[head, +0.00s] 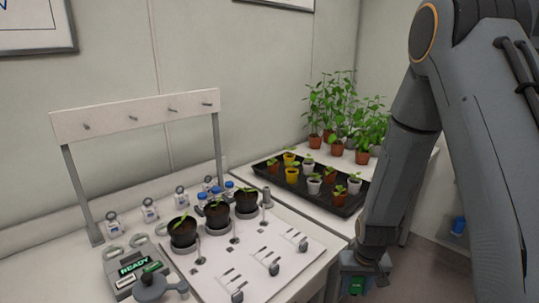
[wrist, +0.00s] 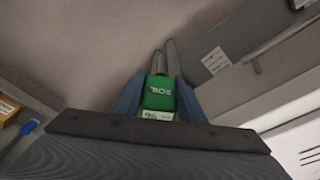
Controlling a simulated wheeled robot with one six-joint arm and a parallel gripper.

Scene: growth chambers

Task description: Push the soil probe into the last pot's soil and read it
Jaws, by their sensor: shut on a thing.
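My gripper (head: 362,268) is low at the right of the head view, off the bench's right side. It is shut on the green soil probe (wrist: 158,96), whose body reads "SOIL" and has a small display too small to read. Two grey prongs extend past the body in the wrist view. The probe's green body also shows in the head view (head: 356,285). Three dark pots with seedlings stand in a row on a white board: a near one (head: 183,235), a middle one (head: 217,217) and a far one (head: 246,204). The probe is apart from all three.
A device reading "READY" (head: 134,264) sits at the board's left. A peg rail (head: 135,115) stands behind, with small tagged items and blue-capped bottles below. A black tray (head: 262,170) of small pots and taller plants (head: 333,105) fill the bench at back right.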

